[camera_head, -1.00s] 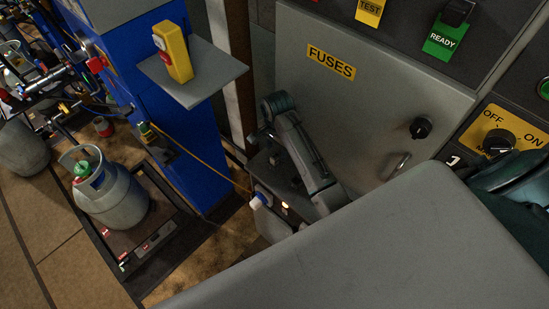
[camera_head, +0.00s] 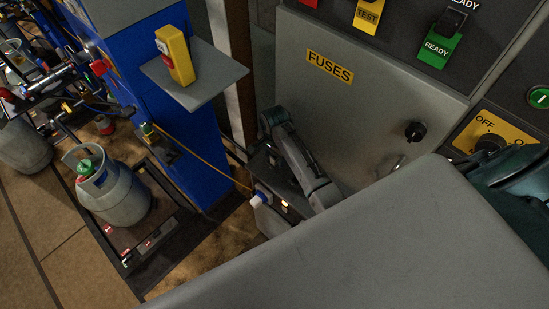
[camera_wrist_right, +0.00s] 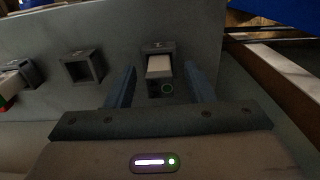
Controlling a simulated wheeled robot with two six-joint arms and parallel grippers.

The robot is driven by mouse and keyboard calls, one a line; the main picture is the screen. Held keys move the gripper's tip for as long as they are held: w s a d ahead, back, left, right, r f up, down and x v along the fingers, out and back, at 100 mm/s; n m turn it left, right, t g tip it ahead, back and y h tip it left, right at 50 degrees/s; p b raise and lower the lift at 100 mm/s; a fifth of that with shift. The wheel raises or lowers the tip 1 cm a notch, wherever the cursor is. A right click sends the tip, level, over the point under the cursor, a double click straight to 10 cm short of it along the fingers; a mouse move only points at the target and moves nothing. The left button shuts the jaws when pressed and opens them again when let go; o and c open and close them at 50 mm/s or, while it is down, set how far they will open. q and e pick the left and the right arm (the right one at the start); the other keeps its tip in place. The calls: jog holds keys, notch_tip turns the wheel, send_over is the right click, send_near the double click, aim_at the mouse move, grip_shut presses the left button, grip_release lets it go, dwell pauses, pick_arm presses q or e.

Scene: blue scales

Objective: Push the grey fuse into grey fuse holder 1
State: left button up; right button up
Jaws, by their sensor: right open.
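In the right wrist view, my right gripper (camera_wrist_right: 160,70) is open, with one dark finger on each side of a dark fuse holder (camera_wrist_right: 160,46) on a grey panel. A pale grey fuse (camera_wrist_right: 159,66) sits in the mouth of this holder, between the fingers. A gap shows between each finger and the fuse. A small green ring shows just below the fuse. I cannot read the holder's label or tell how deep the fuse sits. In the head view, my right arm (camera_head: 305,170) is partly hidden by a large grey surface. My left gripper is not in view.
In the right wrist view, an empty square holder (camera_wrist_right: 82,67) is left of the fuse. Another holder (camera_wrist_right: 28,72) is at the far left. In the head view, a grey FUSES cabinet (camera_head: 350,110) stands behind my arm. A large grey surface (camera_head: 380,245) fills the foreground.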

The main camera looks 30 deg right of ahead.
jog(key=shift+c, duration=0.5)
grip_shut()
jog(key=shift+r, duration=0.1)
